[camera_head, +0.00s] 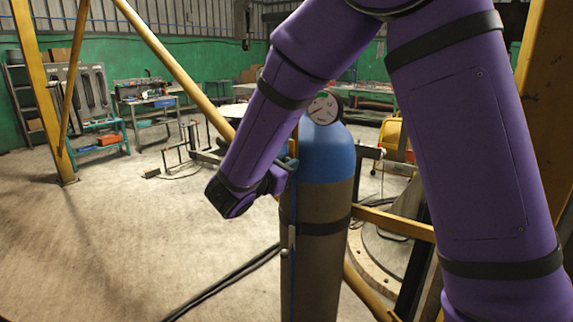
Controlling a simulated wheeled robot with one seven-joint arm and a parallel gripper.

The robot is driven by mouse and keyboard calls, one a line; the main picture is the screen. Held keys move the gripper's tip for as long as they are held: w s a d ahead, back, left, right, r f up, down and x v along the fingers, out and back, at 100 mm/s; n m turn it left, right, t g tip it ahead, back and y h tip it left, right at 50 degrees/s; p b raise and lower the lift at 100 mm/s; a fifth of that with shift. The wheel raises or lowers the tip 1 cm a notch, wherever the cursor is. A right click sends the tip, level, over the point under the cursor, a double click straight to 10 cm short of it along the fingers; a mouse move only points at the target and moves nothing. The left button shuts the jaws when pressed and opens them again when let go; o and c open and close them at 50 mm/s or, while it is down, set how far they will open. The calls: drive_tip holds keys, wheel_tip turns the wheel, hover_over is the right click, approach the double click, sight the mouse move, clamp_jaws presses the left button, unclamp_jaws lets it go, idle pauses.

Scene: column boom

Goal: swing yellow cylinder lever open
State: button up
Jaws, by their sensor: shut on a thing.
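A tall gas cylinder (328,160) stands upright, with a blue shoulder, a brown-grey body and a dark band around it. A thin yellow lever (293,148) shows upright at its left edge, partly hidden by my arm. My gripper (284,178) is at the cylinder's left side and is shut on the yellow lever. The fingertips are small and dark here, and the exact contact is hard to see. A round gauge (324,108) sits at the cylinder's top, partly covered by my purple arm.
A yellow rail (395,222) runs right of the cylinder, and a slanted yellow post (175,65) rises behind my arm. Dark cables (225,285) lie on the floor. Workbenches (150,105) stand along the back wall.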

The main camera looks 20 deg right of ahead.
drive_tip(key=o, duration=0.9)
drive_tip(key=v, duration=1)
drive_tip(key=shift+s+a, duration=0.25)
drive_tip(key=shift+a, duration=0.05)
